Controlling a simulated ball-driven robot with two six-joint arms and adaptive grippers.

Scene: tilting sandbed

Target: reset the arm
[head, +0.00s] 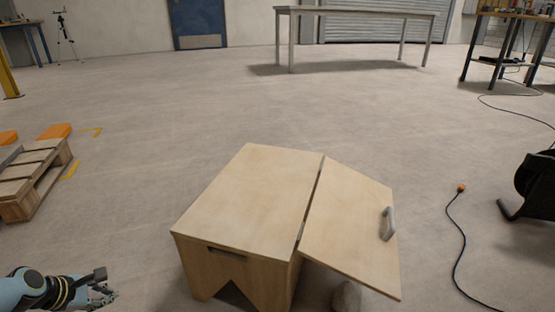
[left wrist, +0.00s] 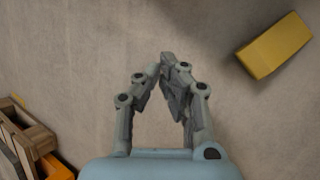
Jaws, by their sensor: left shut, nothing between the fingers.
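My left gripper (head: 108,297) is at the lower left of the head view, over the floor and to the left of a wooden box. In the left wrist view its fingers (left wrist: 163,66) come together at the tips, with only bare floor beyond and nothing held. My left forearm runs in from the left edge. My right gripper shows in neither view.
The wooden box (head: 250,190) has a tilted panel (head: 350,225) with a grey handle (head: 388,224) on its right. A pallet (head: 35,180) stands at left, a cable reel (head: 535,185) at right. A yellow block (left wrist: 274,45) shows in the left wrist view. Open floor lies behind.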

